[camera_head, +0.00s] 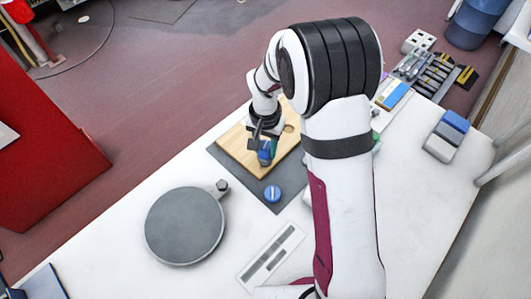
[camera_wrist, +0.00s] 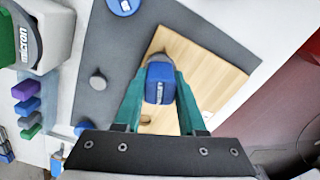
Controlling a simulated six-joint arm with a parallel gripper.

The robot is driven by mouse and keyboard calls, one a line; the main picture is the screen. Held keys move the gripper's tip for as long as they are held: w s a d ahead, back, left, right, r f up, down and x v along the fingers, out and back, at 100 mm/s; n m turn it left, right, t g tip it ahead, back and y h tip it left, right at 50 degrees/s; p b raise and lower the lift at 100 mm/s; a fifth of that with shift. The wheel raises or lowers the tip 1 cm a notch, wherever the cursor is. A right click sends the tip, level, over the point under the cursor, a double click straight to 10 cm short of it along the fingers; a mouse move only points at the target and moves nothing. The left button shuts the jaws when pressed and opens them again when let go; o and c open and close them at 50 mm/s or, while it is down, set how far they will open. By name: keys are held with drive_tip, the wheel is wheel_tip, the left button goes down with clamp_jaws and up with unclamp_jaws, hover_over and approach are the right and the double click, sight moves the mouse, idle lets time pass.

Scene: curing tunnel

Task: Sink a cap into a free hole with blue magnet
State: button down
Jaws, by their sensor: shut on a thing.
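My gripper (camera_wrist: 160,84), with green fingers, is shut on a blue block with white lettering, the blue magnet (camera_wrist: 160,70). In the head view my gripper (camera_head: 265,139) and the blue magnet (camera_head: 265,154) are over the wooden board (camera_head: 234,142). The board also shows in the wrist view (camera_wrist: 205,75). A round hole (camera_head: 289,128) shows near its right end in the head view. Whether a cap hangs under the magnet, or the magnet touches the board, I cannot tell. A small grey round piece (camera_wrist: 98,80) sits on the grey mat beside the board.
A blue round piece (camera_head: 272,193) lies on the dark mat (camera_head: 281,178). A round grey plate (camera_head: 185,225) and a slotted strip (camera_head: 270,258) are on the white table. Several coloured blocks (camera_wrist: 27,105) and a green-and-grey object (camera_wrist: 40,35) are at the left of the wrist view.

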drive_tip(key=shift+r, duration=2.5)
